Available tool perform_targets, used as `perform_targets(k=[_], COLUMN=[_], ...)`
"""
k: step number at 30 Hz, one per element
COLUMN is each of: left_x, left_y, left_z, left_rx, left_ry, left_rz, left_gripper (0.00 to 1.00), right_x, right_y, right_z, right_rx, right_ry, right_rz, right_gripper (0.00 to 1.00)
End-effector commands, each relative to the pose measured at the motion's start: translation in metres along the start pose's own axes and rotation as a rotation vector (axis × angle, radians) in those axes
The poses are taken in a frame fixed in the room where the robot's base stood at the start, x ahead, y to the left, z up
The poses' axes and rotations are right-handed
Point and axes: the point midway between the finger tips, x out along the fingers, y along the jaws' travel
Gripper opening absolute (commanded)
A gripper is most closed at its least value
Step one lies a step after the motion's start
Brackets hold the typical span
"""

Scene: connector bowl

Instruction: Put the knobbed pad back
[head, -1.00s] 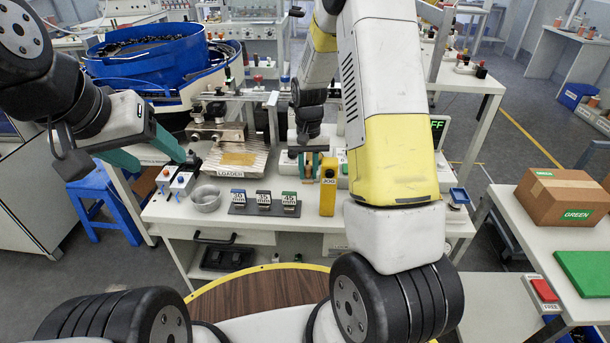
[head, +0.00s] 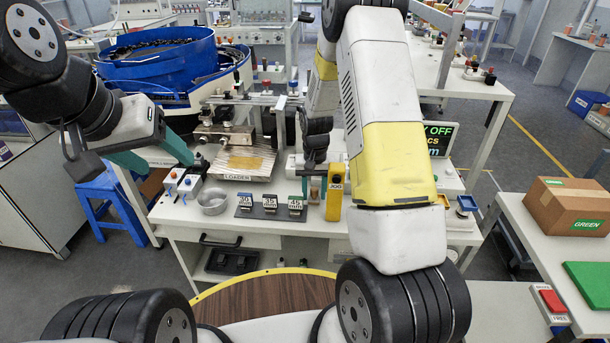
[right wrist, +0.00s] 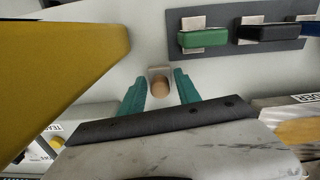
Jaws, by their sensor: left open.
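A small pale square pad with a round brown knob (right wrist: 159,87) lies on the white table in the right wrist view. My right gripper (right wrist: 160,92) has its teal fingers apart, one on each side of the knob, with gaps between. Whether the fingertips are at the knob's height I cannot tell. My left gripper (head: 168,165) is open and empty, near the left side of the table by small switch boxes (head: 180,186).
The yellow JOG post (head: 335,190) stands close to my right gripper. A dark board (head: 258,213) with blue, black and green labelled blocks lies left of it. A metal bowl (head: 212,201) and the LOADER plate (head: 262,170) are further left.

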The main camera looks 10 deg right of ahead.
Motion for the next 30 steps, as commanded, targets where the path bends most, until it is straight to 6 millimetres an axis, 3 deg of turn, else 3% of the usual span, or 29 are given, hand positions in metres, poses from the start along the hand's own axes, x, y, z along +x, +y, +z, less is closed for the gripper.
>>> perform_targets(k=[13,24,30], left_x=[0.000,0.000,0.000], left_y=[0.000,0.000,0.000], left_z=[0.000,0.000,0.000], left_rx=[0.000,0.000,0.000], left_ry=[0.000,0.000,0.000], left_rz=[0.000,0.000,0.000], left_gripper=[0.63,0.63,0.63], right_x=[-0.009,-0.085,-0.114], right_y=[0.000,0.000,0.000], right_z=[0.000,-0.001,0.000], right_rx=[0.000,0.000,0.000], right_ry=[0.001,0.004,0.001], right_rz=[0.000,-0.001,0.000], right_gripper=[0.44,0.44,0.44])
